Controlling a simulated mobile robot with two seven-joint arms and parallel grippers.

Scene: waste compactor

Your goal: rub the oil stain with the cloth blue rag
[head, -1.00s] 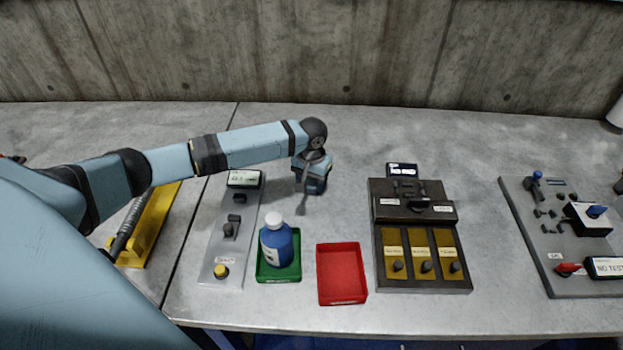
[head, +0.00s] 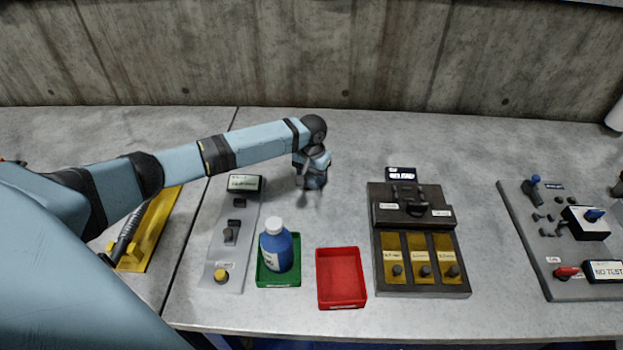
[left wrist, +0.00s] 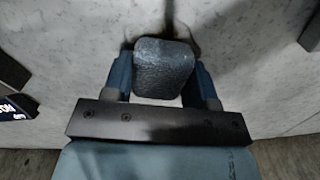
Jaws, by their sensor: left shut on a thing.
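My left gripper (head: 311,185) points down at the grey tabletop, behind the red tray. In the left wrist view, its two blue fingers (left wrist: 163,80) are closed on a folded, dark blue-grey cloth rag (left wrist: 164,66) between them. The rag is at or very near the table surface; exact contact is hard to tell. Dark smudges of the oil stain (left wrist: 183,28) show on the table just beyond the rag. In the head view, the gripper mostly hides the rag and stain. My right gripper is not in view.
A blue bottle (head: 276,250) stands in a green tray (head: 278,280). An empty red tray (head: 341,279) is beside it. A grey panel (head: 216,271) lies left, a dark switch box (head: 424,289) right, and another panel (head: 575,284) far right. Table behind the gripper is clear.

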